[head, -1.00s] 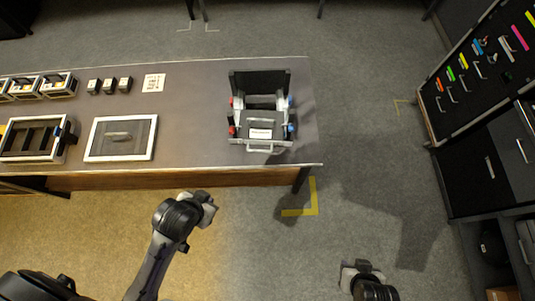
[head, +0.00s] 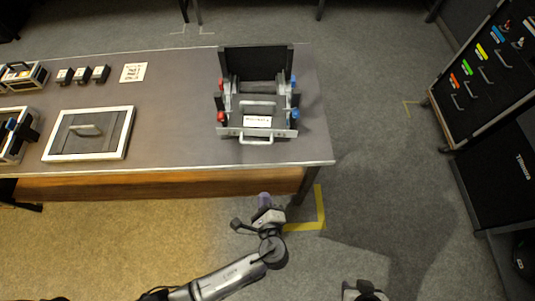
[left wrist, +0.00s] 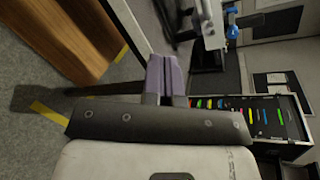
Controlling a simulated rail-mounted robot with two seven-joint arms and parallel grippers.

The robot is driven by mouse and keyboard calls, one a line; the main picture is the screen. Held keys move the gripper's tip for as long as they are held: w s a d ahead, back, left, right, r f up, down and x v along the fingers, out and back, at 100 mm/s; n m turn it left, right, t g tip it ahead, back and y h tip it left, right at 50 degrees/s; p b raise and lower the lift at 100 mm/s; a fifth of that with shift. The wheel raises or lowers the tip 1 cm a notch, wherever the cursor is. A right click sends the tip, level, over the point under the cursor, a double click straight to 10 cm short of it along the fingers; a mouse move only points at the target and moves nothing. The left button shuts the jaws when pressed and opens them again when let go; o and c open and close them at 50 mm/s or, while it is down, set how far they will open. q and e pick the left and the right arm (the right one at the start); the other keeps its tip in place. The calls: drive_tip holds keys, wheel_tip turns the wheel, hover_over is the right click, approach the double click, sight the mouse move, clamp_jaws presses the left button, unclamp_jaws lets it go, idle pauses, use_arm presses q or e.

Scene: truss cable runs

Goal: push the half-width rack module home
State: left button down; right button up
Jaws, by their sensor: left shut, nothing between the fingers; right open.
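A rack module (head: 230,132) with a white label and a front bar handle sits in a metal rack (head: 256,60) on the table. Red knobs are on the rack's left side and blue ones on its right. I cannot tell how deep the module sits. My left gripper (head: 264,200) is shut and empty, just off the table's front edge and in front of the rack, apart from it. In the left wrist view its purple fingers (left wrist: 165,75) are together. My right gripper (head: 362,289) is open at the bottom edge, partly cut off, far from the rack.
The table (head: 180,100) also carries a framed panel with a handle (head: 90,133), several small black blocks and a patterned white card (head: 133,72) on the left. A dark tool cabinet (head: 490,75) stands at right. The floor between table and cabinet is clear.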

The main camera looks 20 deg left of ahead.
use_arm(q)
drive_tip(key=w+a+r+m+t, duration=0.1)
drive_tip(key=w+m, duration=0.5)
drive_tip(key=w, duration=0.1)
drive_tip(key=w+a+r+m+t, duration=0.1)
drive_tip(key=w+a+m+t, duration=0.1)
drive_tip(key=w+m, duration=0.4)
drive_tip(key=shift+w+a+r+t+h+b, duration=0.25)
drive_tip(key=shift+w+r+t+h+b, duration=0.15)
drive_tip(key=shift+w, duration=0.3)
